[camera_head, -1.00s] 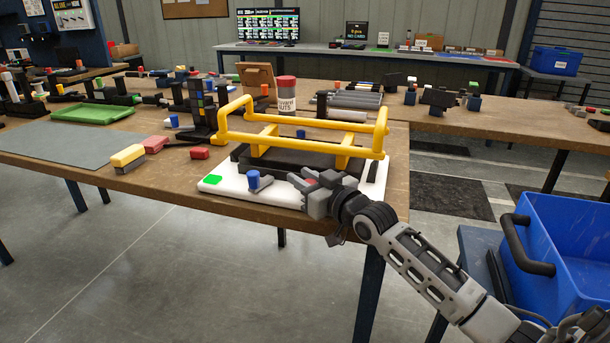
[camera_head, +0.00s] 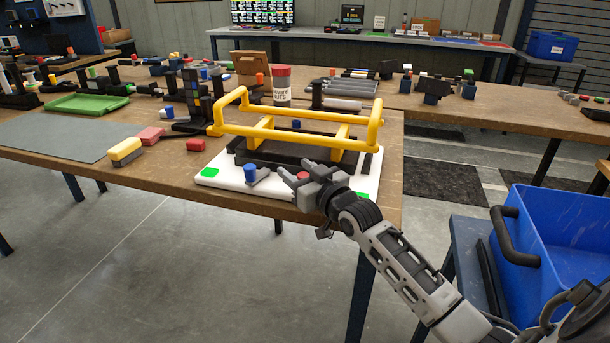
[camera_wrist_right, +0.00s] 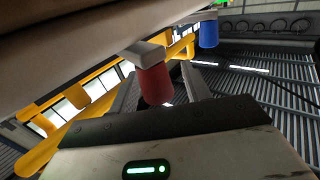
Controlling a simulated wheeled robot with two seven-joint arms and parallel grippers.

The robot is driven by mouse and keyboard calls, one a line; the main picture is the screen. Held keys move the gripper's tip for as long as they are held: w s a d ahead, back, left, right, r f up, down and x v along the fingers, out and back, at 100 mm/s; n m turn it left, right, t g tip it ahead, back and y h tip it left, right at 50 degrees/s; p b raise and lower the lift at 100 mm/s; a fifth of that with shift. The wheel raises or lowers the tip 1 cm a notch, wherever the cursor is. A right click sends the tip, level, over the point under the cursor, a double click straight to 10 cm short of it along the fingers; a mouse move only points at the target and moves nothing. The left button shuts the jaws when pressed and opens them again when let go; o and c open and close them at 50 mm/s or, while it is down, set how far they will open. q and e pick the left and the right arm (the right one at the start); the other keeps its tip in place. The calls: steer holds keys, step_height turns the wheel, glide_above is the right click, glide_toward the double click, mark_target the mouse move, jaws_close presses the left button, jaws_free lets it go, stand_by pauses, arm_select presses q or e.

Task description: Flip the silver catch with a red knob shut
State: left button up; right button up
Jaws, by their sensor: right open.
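The white base plate (camera_head: 228,180) at the bench's front edge carries a yellow tubular frame (camera_head: 300,135) on a dark block. The red knob (camera_head: 303,176) of the silver catch is partly hidden by my right gripper (camera_head: 291,172). In the right wrist view the red knob (camera_wrist_right: 153,85) hangs from a grey catch arm (camera_wrist_right: 143,53), with the two open fingers on either side of it. I cannot tell if they touch it. A second catch with a blue knob (camera_head: 250,172) stands left of the gripper; its knob also shows in the wrist view (camera_wrist_right: 208,33). My left gripper is out of view.
Green patches (camera_head: 209,173) mark the plate's corners. A blue bin (camera_head: 560,240) stands at right, near my right arm.

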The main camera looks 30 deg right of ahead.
steer(key=s, duration=1.6)
steer(key=shift+d+b, duration=0.3)
steer(key=shift+b, duration=0.15)
